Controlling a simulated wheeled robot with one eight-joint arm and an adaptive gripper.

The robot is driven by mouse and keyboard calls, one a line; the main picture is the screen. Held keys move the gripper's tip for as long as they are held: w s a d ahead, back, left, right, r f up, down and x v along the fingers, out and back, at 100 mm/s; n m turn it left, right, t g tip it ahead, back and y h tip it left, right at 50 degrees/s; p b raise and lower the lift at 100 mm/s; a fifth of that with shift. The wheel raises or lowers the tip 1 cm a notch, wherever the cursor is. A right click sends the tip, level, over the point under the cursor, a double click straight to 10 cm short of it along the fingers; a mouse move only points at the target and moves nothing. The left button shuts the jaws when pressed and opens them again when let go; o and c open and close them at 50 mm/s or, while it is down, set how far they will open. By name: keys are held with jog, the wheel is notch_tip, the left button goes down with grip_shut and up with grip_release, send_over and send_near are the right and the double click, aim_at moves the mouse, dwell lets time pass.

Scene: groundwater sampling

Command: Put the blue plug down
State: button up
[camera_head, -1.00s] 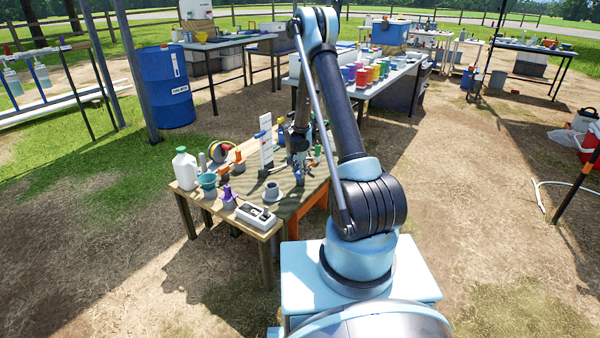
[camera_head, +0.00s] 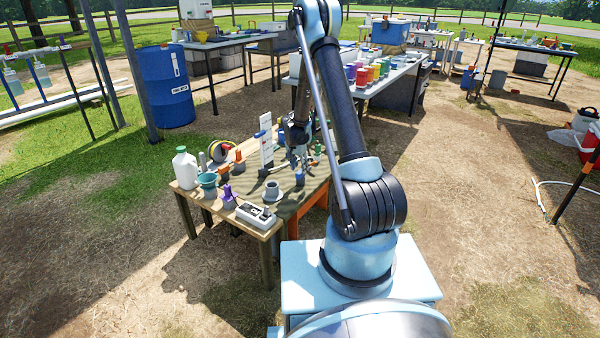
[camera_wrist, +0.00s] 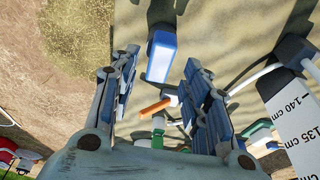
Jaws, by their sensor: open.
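The blue plug (camera_wrist: 161,55), a blue block with a pale white face, shows in the wrist view at the fingertips, against the tan table top (camera_wrist: 225,25). My gripper (camera_wrist: 163,72) is open, with one finger left and one right of the plug and gaps on both sides. Whether the plug rests fully on the table is hard to tell.
A white scale board (camera_head: 266,142) stands left of my gripper; it also shows in the wrist view (camera_wrist: 292,110). An orange piece (camera_wrist: 156,107) and green parts (camera_wrist: 262,135) lie nearby. A white jug (camera_head: 185,169), teal bowl (camera_head: 207,181) and grey cup (camera_head: 271,191) stand toward the table's left and front.

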jog(key=v, duration=0.9)
jog(key=s+d+r+n+y, duration=0.15)
jog(key=s+d+r, duration=0.25)
jog(key=s+r, duration=0.65)
jog(key=s+d+r+n+h, duration=0.15)
jog(key=s+d+r, duration=0.25)
jog(key=s+r, duration=0.6)
jog(key=s+d+f+n+y, duration=0.1)
jog(key=s+f+n, duration=0.1)
jog(key=s, duration=1.1)
jog(key=s+d+f+n, duration=0.2)
jog(key=s+f, duration=0.1)
jog(key=s, duration=1)
jog(key=shift+d+n+y, duration=0.35)
jog(key=shift+n+y, duration=0.05)
